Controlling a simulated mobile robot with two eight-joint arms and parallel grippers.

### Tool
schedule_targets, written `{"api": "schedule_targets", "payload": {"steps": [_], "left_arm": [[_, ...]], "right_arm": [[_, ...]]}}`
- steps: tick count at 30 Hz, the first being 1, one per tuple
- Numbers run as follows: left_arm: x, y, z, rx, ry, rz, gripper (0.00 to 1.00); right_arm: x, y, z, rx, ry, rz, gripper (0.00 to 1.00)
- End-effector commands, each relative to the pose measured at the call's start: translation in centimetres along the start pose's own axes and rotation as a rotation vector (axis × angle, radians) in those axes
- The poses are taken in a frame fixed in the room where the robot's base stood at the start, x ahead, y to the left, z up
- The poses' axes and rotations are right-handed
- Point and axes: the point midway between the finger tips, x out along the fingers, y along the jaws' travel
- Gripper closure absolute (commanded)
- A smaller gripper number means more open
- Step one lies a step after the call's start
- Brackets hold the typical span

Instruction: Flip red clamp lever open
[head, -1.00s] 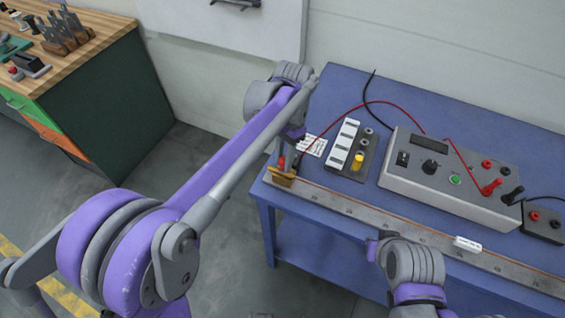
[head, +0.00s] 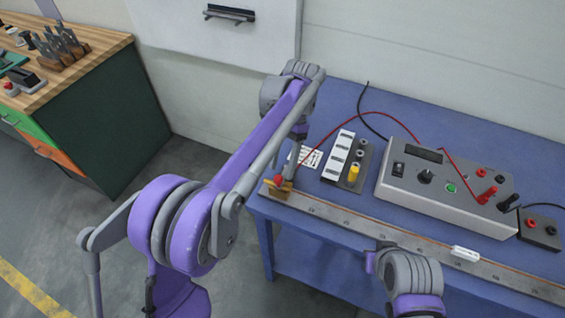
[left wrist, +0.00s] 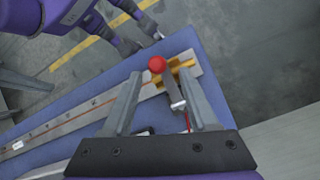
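The red ball knob (left wrist: 157,64) tops the clamp's grey lever (left wrist: 172,92), which shows in the left wrist view at the rail's end. The brass clamp body (left wrist: 181,64) lies beside it. In the head view, the red knob (head: 278,180) is small, just above the brass clamp (head: 270,188) at the table's near left corner. My left gripper (left wrist: 161,77) is open, with its two fingers apart on either side of the lever in the picture. Contact cannot be made out. My right wrist (head: 405,272) is at the table's front edge; its fingers cannot be made out.
A metal rail (head: 400,245) runs along the blue table's front edge, with a white block (head: 465,253) on it. A grey meter box (head: 435,185) with red and black leads and a white switch strip (head: 340,155) stand behind. A wooden workbench (head: 95,65) stands left.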

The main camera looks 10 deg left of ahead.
Motion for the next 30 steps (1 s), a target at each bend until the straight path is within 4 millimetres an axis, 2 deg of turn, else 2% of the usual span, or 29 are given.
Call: {"api": "schedule_targets", "payload": {"steps": [8,11,24,30], "left_arm": [[-0.1,0.0,0.0,0.000,0.001,0.000,0.41],[-0.9,0.0,0.0,0.000,0.001,0.000,0.41],[-9.2,0.0,0.0,0.001,0.002,-0.001,0.41],[-10.8,0.0,0.0,0.001,0.001,0.000,0.41]], "right_arm": [[0.0,0.0,0.0,0.000,0.000,0.000,1.00],[-0.1,0.0,-0.1,0.000,0.001,0.000,1.00],[-1.4,0.0,-1.7,0.000,0.016,0.000,1.00],[-1.8,0.0,-2.2,0.000,0.021,0.000,1.00]]}}
